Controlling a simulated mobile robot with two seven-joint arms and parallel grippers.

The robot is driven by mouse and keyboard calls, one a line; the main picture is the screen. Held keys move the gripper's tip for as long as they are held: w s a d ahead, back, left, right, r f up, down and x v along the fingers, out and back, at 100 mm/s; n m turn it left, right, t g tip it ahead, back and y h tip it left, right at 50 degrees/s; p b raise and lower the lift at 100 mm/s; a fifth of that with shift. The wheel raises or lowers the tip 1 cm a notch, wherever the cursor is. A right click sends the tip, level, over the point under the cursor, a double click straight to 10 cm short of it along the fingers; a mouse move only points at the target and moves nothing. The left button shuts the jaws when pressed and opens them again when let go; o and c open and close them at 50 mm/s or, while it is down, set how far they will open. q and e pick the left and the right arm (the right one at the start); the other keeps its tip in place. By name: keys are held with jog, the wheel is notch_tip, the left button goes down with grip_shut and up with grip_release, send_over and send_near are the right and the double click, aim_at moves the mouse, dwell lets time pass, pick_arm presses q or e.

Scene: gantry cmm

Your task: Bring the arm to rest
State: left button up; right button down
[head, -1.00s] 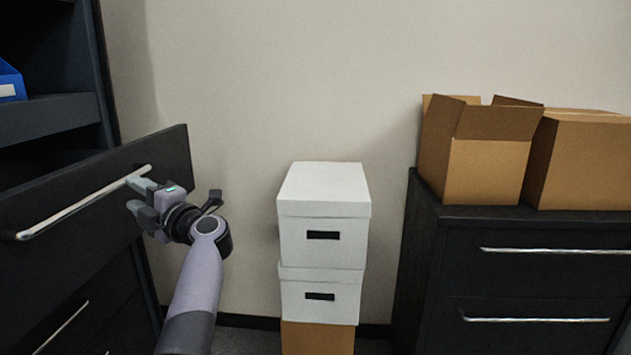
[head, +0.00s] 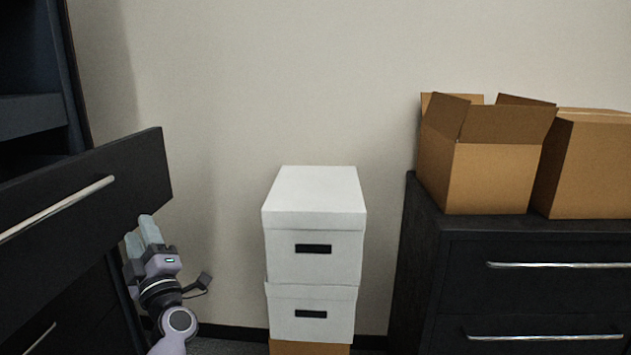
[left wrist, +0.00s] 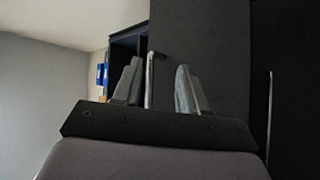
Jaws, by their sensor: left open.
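My left gripper (head: 143,233) is in the lower left of the head view, just below the right end of a pulled-out black drawer front (head: 140,180). Its two grey fingers point up and are apart, with nothing between them. The drawer's silver bar handle (head: 60,208) is up and to the left, apart from the fingers in the head view. In the left wrist view the open fingers (left wrist: 158,90) stand in front of a dark panel (left wrist: 205,40). My right gripper is not in view.
A stack of white lidded boxes (head: 315,205) stands by the wall. A black cabinet (head: 450,300) on the right carries an open cardboard box (head: 490,175) and another carton (head: 595,165). Open floor is barely visible. Bare wall lies between drawer and boxes.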

pick_arm(q)
jog(key=s+d+f+m+h, duration=0.5)
jog(key=s+f+m+h, duration=0.3)
jog(key=f, duration=0.3)
jog(key=s+d+f+m+h, duration=0.5)
jog(key=f+m+h, duration=0.3)
jog(key=f+m, duration=0.15)
jog(key=s+d+f+m+g, duration=0.1)
jog(key=s+f+m+g, duration=0.1)
jog(key=s+f+g, duration=0.2)
jog(key=s+f+m+g, duration=0.1)
jog(key=s+f+g, duration=0.3)
jog(key=s+f, duration=0.5)
jog(key=s+p, duration=0.1)
jog(key=s, duration=0.5)
jog(key=shift+s+d+f+m+h, duration=0.25)
jog(key=shift+d+f+m+h, duration=0.1)
jog(key=shift+d+f+h, duration=0.05)
